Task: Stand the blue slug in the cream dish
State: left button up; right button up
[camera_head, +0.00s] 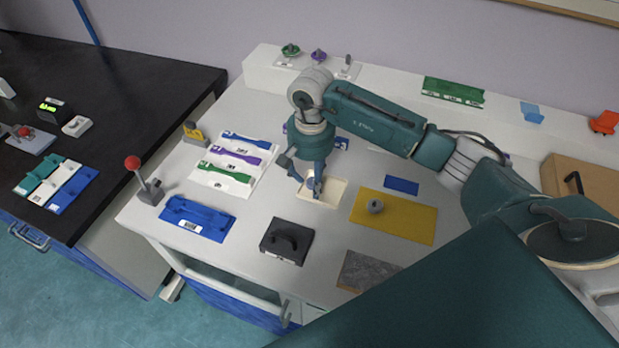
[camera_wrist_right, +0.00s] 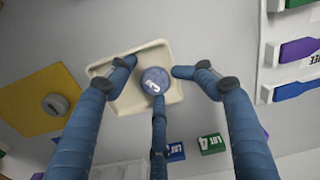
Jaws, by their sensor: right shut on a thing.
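The blue slug (camera_wrist_right: 155,80) shows its round, labelled top face in the right wrist view, so it looks upright. My right gripper (camera_head: 314,187) is shut on it, with its fingers around the slug. The cream dish (camera_head: 335,191) is a shallow, square tray on the white bench. In the right wrist view the dish (camera_wrist_right: 108,69) lies directly beneath the slug, which is seen over its floor. I cannot tell whether the slug's bottom touches the dish. In the head view the fingers largely hide the slug. My left gripper is not in view.
A yellow mat (camera_head: 405,222) with a grey slug (camera_head: 375,206) lies right of the dish. A dark block with a handle (camera_head: 287,240) is in front. A white rack of coloured specimens (camera_head: 233,163) and a blue tray (camera_head: 199,216) are to the left. A grey slab (camera_head: 365,271) lies nearer.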

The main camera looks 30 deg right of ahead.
aim_at(312, 181)
jog(key=shift+s+d+f, duration=0.25)
jog(key=shift+s, duration=0.05)
jog(key=shift+r+p, duration=0.35)
jog(key=shift+p, duration=0.4)
notch_tip(312, 181, up, 12)
jog(key=b, duration=0.3)
jog(key=shift+w+r, duration=0.2)
jog(key=shift+w, duration=0.05)
